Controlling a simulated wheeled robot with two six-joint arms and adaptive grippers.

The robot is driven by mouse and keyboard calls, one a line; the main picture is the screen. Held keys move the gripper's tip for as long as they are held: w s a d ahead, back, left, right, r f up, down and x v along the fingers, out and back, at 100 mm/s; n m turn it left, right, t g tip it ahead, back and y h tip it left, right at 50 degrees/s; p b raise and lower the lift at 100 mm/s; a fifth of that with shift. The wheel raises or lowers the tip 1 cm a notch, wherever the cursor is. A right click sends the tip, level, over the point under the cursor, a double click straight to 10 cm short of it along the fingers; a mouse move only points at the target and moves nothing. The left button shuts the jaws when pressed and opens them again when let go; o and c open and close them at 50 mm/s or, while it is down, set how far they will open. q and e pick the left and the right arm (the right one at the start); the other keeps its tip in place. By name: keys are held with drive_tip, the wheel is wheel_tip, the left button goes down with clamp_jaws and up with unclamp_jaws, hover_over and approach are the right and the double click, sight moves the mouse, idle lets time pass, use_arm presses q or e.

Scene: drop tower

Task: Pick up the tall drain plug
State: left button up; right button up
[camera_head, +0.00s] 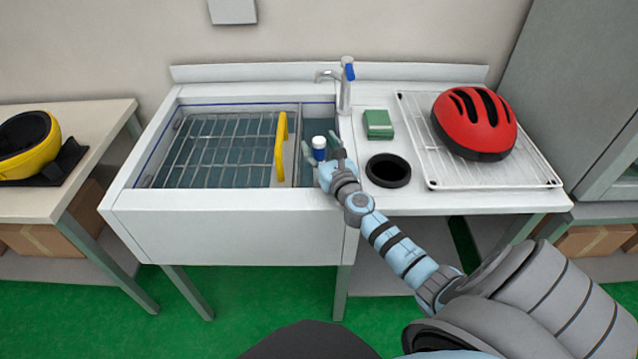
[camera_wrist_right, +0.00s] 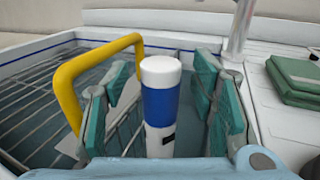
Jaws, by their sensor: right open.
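The tall drain plug (camera_head: 319,146) is a white upright cylinder with a blue band, standing in the right part of the sink basin. In the right wrist view the plug (camera_wrist_right: 161,105) stands upright between the fingers of my right gripper (camera_wrist_right: 160,112). My right gripper (camera_head: 322,158) is open around the plug, and gaps show between the plug and both finger pads. The plug's lower end is hidden by the gripper's palm in the wrist view. My left gripper is not in view.
A wire rack (camera_head: 215,150) with a yellow handle (camera_head: 280,145) covers the basin's left part, close beside the gripper. A faucet (camera_head: 345,88) stands behind.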

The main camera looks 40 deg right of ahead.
drive_tip(key=shift+w+d+f, duration=0.1)
drive_tip(key=shift+w+d, duration=0.1)
drive_tip(key=shift+w, duration=0.3)
drive_tip(key=shift+s, duration=0.1)
clamp_jaws()
